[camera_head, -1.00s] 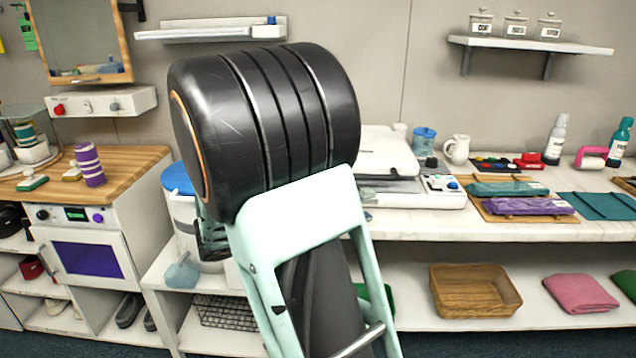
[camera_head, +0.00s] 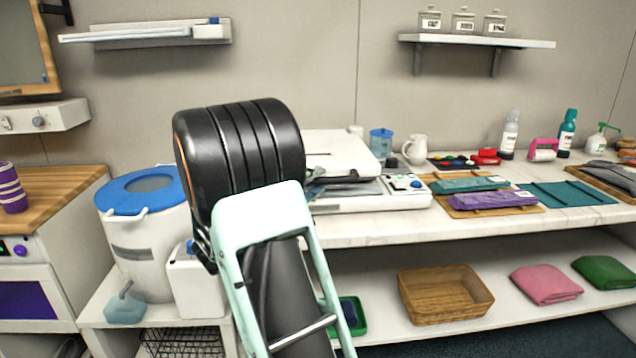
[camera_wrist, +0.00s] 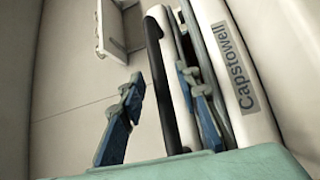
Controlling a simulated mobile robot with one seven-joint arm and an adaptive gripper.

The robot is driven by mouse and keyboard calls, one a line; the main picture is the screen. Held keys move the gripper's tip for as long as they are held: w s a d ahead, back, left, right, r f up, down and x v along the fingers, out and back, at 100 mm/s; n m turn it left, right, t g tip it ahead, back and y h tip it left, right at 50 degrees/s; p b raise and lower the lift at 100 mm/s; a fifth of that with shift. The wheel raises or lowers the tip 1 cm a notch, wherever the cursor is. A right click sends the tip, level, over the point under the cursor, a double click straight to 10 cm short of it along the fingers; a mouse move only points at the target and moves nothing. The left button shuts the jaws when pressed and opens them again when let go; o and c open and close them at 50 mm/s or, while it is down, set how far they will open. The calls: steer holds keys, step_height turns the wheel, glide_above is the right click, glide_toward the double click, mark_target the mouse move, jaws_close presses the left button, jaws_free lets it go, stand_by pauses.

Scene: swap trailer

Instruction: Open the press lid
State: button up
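The white press stands on the marble counter in the head view, partly hidden behind my arm. Its pale lid (camera_head: 346,152) slopes up toward the back, and a control panel (camera_head: 408,183) is on its right. In the wrist view the press body carries a "Capstowell" label (camera_wrist: 234,82). A long black handle bar (camera_wrist: 168,85) runs between the two blue fingers of my gripper (camera_wrist: 160,75). The fingers are apart, with a clear gap between the left finger and the bar. The right finger looks closer to the bar; contact cannot be told. My arm hides the gripper in the head view.
A blue jar (camera_head: 381,142) and a white pitcher (camera_head: 415,150) stand behind the press. Purple (camera_head: 492,200) and teal cloth bundles lie to its right. A blue-lidded bucket (camera_head: 140,235) is at left. A wall shelf (camera_head: 480,41) hangs above.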

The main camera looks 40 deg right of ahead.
steer(key=shift+x, duration=0.9)
steer(key=shift+c, duration=0.4)
jaws_close()
